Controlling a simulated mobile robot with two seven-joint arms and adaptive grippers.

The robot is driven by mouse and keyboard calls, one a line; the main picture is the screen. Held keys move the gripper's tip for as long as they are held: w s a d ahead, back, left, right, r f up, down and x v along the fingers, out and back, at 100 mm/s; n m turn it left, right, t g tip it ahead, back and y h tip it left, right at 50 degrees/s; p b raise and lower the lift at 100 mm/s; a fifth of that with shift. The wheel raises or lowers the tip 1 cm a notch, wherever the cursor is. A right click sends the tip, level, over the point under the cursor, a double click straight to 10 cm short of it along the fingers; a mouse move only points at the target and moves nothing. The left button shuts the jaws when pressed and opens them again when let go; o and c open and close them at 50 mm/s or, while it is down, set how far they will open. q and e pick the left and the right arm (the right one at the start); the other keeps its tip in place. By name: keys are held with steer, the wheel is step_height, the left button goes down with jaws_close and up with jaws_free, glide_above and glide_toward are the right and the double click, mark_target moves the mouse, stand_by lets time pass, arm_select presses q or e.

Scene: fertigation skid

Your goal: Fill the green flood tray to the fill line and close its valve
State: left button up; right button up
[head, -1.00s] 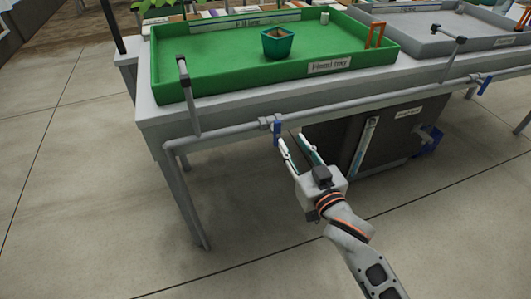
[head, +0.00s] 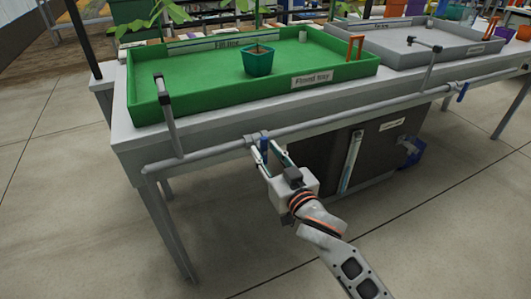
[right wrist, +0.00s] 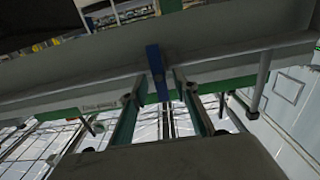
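The green flood tray (head: 205,88) stands on the left of the bench. A strip lettered like "fill line" (head: 226,42) runs along its back wall. Its floor looks plain green; I cannot tell whether water covers it. A teal pot with a plant (head: 258,62) stands inside. The blue valve handle (head: 264,142) hangs down from the grey pipe below the tray. My right gripper (head: 264,152) is open, with one finger on each side of the handle. The right wrist view shows the handle (right wrist: 155,62) between the spread fingers, with gaps visible. My left gripper is out of view.
A grey tray (head: 440,58) stands to the right, with a blue valve handle (head: 462,92) below it. A dark tank (head: 378,152) with a pale level strip sits under the bench. A spout (head: 166,105) rises at the green tray's front left. The floor in front is clear.

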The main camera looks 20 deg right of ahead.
steer(key=shift+w, duration=0.15)
jaws_close()
steer(key=shift+r+n+p, duration=0.3)
steer(key=shift+n+p, duration=0.1)
steer(key=shift+p, duration=0.05)
steer(key=shift+a+r+n+p, duration=0.1)
steer(key=shift+r+n+p, duration=0.05)
steer(key=shift+n+p, duration=0.45)
steer(key=shift+a+n+p, duration=0.1)
steer(key=shift+n+p, duration=0.65)
steer(key=shift+n, duration=0.35)
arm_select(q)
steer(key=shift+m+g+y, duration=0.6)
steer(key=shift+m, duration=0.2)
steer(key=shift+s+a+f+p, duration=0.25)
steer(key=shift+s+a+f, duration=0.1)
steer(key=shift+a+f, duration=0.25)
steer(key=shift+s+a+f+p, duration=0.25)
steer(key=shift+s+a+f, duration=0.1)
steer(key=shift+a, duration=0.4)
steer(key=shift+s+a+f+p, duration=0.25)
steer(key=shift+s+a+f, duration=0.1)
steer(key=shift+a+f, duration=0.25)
arm_select(e)
steer(key=shift+a+f+n, duration=0.1)
steer(key=shift+f+n, duration=0.15)
steer(key=shift+n, duration=0.6)
steer(key=shift+f+n, duration=0.2)
steer(key=shift+n, duration=0.65)
